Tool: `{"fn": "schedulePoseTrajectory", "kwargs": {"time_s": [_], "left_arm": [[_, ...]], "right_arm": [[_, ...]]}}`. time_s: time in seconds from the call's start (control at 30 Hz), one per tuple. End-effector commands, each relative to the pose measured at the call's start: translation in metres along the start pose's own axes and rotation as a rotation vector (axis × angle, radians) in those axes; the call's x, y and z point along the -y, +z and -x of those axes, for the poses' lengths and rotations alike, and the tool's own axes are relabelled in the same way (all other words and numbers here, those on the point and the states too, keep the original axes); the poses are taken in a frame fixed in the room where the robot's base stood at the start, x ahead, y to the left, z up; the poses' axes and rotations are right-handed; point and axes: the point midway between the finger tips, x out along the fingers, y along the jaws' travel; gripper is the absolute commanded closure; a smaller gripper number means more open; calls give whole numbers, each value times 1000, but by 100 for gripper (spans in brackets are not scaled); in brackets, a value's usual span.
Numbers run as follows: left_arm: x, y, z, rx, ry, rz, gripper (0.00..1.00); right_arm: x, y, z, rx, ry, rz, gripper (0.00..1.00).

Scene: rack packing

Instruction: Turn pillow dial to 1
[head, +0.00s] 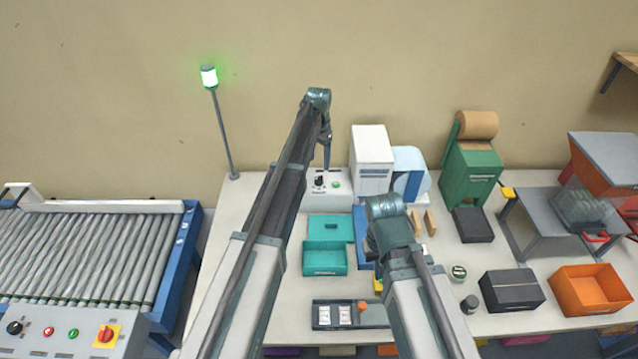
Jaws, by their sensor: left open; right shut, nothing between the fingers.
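A white control box (344,201) stands on the table near the back wall. It carries a small black dial (319,181) and a green button (337,184). The dial's pointer and markings are too small to read. My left gripper (327,164) points down, open, just above and beside the dial. I cannot tell whether it touches the dial. My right gripper (376,268) points down over the middle of the table, shut and empty, largely hidden by its own wrist.
A white machine (371,160) with a pale blue roll (409,160) stands right of the control box. Teal bins (325,272) sit in front of it. A green paper dispenser (470,170), a black box (512,305) and an orange bin (590,310) are at right. A roller conveyor (90,250) is at left.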

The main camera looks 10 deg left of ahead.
Motion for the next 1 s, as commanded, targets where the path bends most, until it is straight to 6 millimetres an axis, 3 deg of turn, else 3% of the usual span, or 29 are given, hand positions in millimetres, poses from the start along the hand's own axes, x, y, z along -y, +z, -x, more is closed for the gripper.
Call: {"fn": "schedulePoseTrajectory", "kwargs": {"time_s": [0.03,0.5,0.93,1.0], "left_arm": [[0,0,-15,0,0,0,28],[0,0,-78,0,0,0,28],[0,0,-85,0,0,0,28],[0,0,-85,0,0,0,37]], "right_arm": [[1,-1,-15,0,0,1,100],[7,-4,-77,0,3,13,100],[8,-5,-85,0,3,12,100],[8,-5,-85,0,3,12,100]]}}
